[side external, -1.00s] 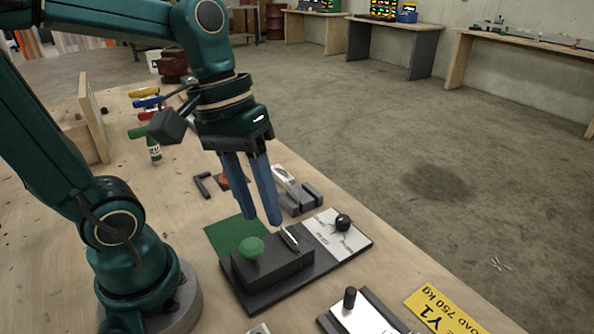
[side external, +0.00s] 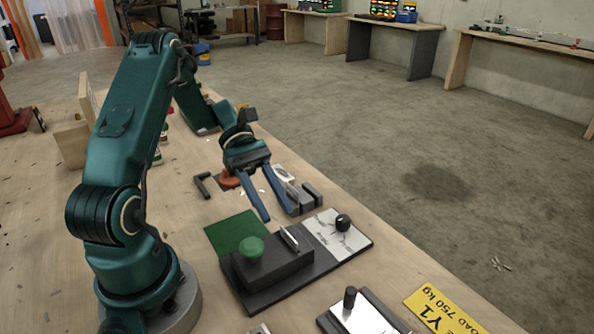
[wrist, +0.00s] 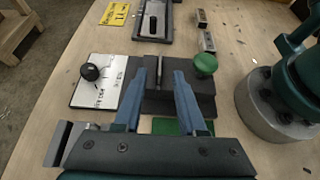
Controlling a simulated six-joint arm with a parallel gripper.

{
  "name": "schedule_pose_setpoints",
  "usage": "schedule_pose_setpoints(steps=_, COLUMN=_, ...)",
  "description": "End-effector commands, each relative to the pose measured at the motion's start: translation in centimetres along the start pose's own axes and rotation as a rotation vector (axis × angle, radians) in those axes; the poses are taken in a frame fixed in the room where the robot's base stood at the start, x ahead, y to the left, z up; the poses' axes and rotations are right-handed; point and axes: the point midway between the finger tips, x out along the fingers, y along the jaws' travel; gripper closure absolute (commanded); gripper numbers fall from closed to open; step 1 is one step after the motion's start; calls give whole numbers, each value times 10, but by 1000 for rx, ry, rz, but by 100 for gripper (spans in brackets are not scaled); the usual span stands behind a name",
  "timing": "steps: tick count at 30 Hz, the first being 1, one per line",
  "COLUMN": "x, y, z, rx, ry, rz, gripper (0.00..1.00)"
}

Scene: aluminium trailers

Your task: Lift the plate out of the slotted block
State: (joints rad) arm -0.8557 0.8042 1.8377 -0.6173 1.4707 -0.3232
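A thin silvery plate (side external: 289,238) stands upright in the dark slotted block (side external: 272,266), near its back edge. A green knob (side external: 251,248) sits on the same block. My gripper (side external: 281,215) is open and empty, tilted, with its blue fingers spread just behind the block and pointing towards it. In the wrist view the plate (wrist: 159,69) appears edge-on between the fingertips (wrist: 160,74), with a gap on each side. I cannot tell how far the tips are from the plate in depth. The plate's lower part is hidden in the block.
A white panel with a black knob (side external: 343,222) adjoins the block. A green pad (side external: 233,232) lies on its other side. A grey block (side external: 311,197) and an orange object (side external: 229,179) lie near my gripper. A yellow sign (side external: 446,308) and a black-handled fixture (side external: 350,298) are in front.

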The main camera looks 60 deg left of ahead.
Motion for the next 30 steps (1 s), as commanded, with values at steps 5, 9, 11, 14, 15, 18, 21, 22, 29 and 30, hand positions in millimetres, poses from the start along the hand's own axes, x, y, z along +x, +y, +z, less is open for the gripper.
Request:
schedule_pose_setpoints(steps=5, x=17, y=0, z=1, rx=0, ry=-1, rz=0, gripper=60)
schedule_pose_setpoints(steps=9, x=34, y=0, z=1, rx=1, ry=0, rz=0, gripper=60)
schedule_pose_setpoints(steps=11, x=40, y=0, z=1, rx=2, ry=1, rz=-1, gripper=60)
schedule_pose_setpoints(steps=14, x=46, y=0, z=0, rx=1, ry=2, rz=1, gripper=60)
schedule_pose_setpoints(steps=15, x=48, y=0, z=0, rx=1, ry=3, rz=1, gripper=60)
schedule_pose_setpoints(steps=18, x=49, y=0, z=0, rx=2, ry=5, rz=2, gripper=60)
schedule_pose_setpoints(steps=21, x=49, y=0, z=0, rx=2, ry=5, rz=2, gripper=60)
schedule_pose_setpoints(steps=22, x=49, y=0, z=0, rx=2, ry=5, rz=2, gripper=60)
schedule_pose_setpoints(steps=29, x=48, y=0, z=0, rx=2, ry=5, rz=2, gripper=100)
schedule_pose_setpoints(steps=30, x=48, y=0, z=0, rx=2, ry=5, rz=2, gripper=100)
